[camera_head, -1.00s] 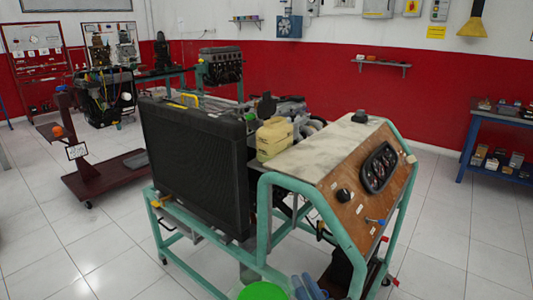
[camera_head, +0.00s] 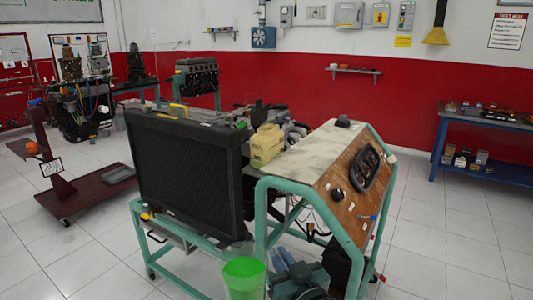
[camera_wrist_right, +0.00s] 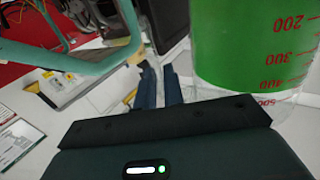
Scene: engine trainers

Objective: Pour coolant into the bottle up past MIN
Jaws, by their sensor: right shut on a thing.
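The coolant is bright green liquid in a clear measuring jug (camera_head: 243,275) at the bottom of the head view. The jug looks close to upright. In the right wrist view the jug (camera_wrist_right: 255,50) fills the upper right, with red marks from 200 to 500. My right gripper (camera_head: 284,262) is shut at the jug's right side; the exact grip spot is hidden. Its blue fingers (camera_wrist_right: 160,85) also show in the wrist view. The pale yellow bottle (camera_head: 266,146) stands behind the radiator, beyond the jug. Its MIN mark and fill level cannot be made out. My left gripper is not in view.
The black radiator (camera_head: 187,176) and the slanted instrument panel (camera_head: 352,190) flank the bottle on a green-framed trainer (camera_head: 262,210). The jug is in front of this frame, with tiled floor to its left. A blue shelf bench (camera_head: 485,125) stands far right.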

